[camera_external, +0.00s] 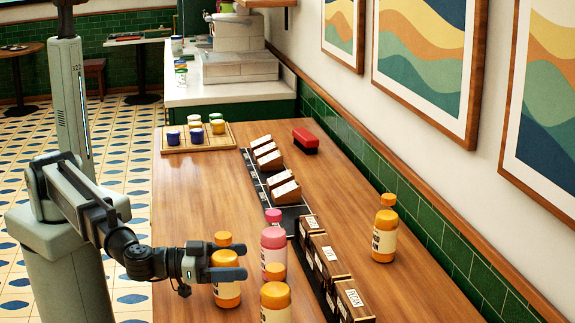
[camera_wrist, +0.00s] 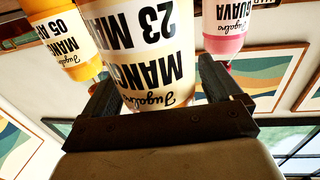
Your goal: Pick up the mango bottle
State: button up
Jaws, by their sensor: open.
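A mango bottle (camera_external: 227,291), orange with a cream label and orange cap, stands upright on the wooden counter. My gripper (camera_external: 238,262) is low and level, its open fingers on either side of this bottle. In the wrist view, which looks upside down, the bottle's label (camera_wrist: 150,45) reads mango and 23 and fills the space between the fingertips (camera_wrist: 157,88). I cannot tell whether the fingers touch it. Another orange bottle (camera_external: 276,303) stands at front right, and one more (camera_external: 383,246) stands farther right. A second mango bottle (camera_wrist: 62,38) shows in the wrist view.
A pink guava bottle (camera_external: 273,246) stands close right of my gripper; it also shows in the wrist view (camera_wrist: 228,25). A black rack (camera_external: 290,220) with wooden label blocks runs down the counter. A tray (camera_external: 208,144) of jars and a red-topped brush (camera_external: 305,139) lie farther back.

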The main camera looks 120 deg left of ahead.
jog(key=c, duration=1.4)
jog(key=shift+o, duration=0.2)
jog(key=shift+r, duration=0.15)
jog(key=shift+r, duration=4.95)
